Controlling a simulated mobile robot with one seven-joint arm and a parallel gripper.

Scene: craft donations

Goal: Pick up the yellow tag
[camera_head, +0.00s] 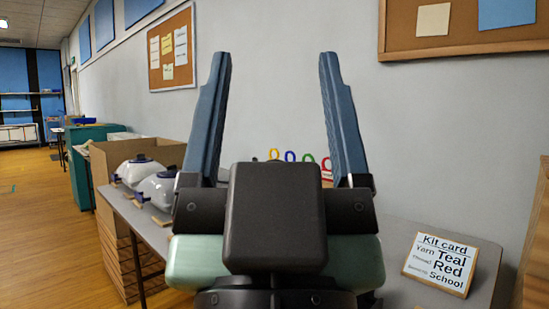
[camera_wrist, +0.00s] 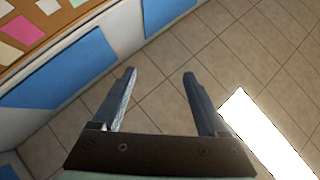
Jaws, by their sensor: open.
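My gripper (camera_head: 275,56) stands upright in the middle of the head view, its two blue fingers wide apart with nothing between them. In the wrist view, my gripper (camera_wrist: 160,73) is also open and empty. A small yellow loop (camera_head: 274,153), which may be the yellow tag, shows just above my gripper's body in the head view. It is the leftmost in a row with a blue loop (camera_head: 290,156), a green loop (camera_head: 308,158) and a red loop (camera_head: 326,164). Their lower parts are hidden behind my gripper. No tag shows in the wrist view.
A grey table (camera_head: 398,292) runs along the wall behind my gripper. A kit card (camera_head: 440,263) reading Yarn Teal, Red, School stands at right. Two white domed items (camera_head: 158,188) with blue parts sit at left, beside a cardboard box (camera_head: 112,158). The wrist view shows ceiling tiles and a bright light panel (camera_wrist: 262,130).

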